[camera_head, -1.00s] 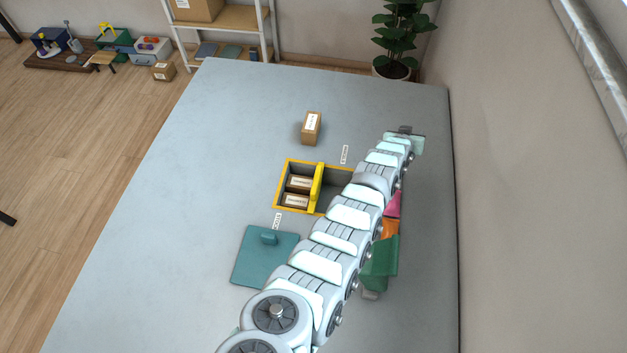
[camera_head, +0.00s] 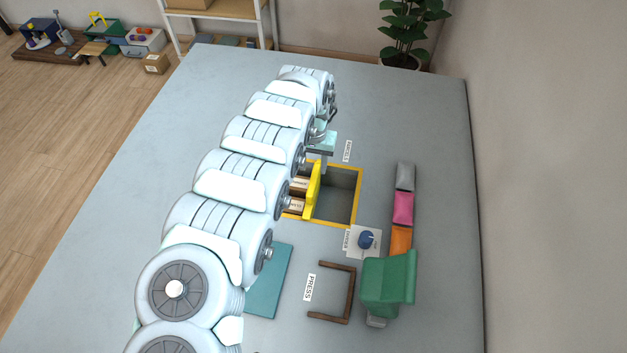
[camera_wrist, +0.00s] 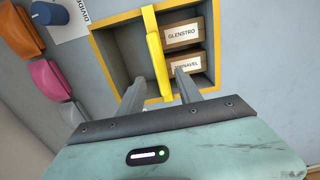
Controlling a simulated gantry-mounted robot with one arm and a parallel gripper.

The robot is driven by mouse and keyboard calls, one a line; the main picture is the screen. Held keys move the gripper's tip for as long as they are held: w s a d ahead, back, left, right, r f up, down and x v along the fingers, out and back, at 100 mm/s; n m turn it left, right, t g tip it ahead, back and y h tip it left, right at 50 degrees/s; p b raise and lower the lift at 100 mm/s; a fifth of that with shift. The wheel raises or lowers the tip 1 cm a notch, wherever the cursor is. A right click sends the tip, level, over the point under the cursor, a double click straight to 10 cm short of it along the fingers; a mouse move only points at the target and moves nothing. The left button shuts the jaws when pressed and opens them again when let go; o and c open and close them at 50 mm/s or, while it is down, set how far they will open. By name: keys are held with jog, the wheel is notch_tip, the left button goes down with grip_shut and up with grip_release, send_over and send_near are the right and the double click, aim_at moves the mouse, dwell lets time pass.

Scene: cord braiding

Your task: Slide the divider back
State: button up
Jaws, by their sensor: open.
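The yellow divider (camera_head: 313,190) stands upright across the yellow-rimmed box (camera_head: 358,196), with a slim upper edge in the wrist view (camera_wrist: 157,65). My gripper (camera_head: 325,165) is open above the far end of the box. In the wrist view my fingertips (camera_wrist: 159,78) appear on either side of the divider's near end. I cannot tell their height over it. Two labelled brown parcels, GLENSTRO (camera_wrist: 183,34) and one whose label is partly covered (camera_wrist: 183,64), fill one compartment. The other compartment (camera_head: 340,190) is empty. My arm hides the box's left part in the head view.
A blue knob (camera_head: 366,239) sits on a white plate beside the box. A brown bracket (camera_head: 350,292), a teal panel (camera_head: 268,285) and a green block (camera_head: 388,283) lie nearer. Grey, pink and orange blocks (camera_head: 403,208) line the right. The table's far right is clear.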

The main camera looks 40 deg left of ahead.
aim_at(314, 178)
notch_tip(314, 178, down, 7)
jog(key=shift+d+r+b, duration=0.15)
jog(key=shift+b, duration=1)
jog(key=shift+f, duration=0.65)
grip_shut()
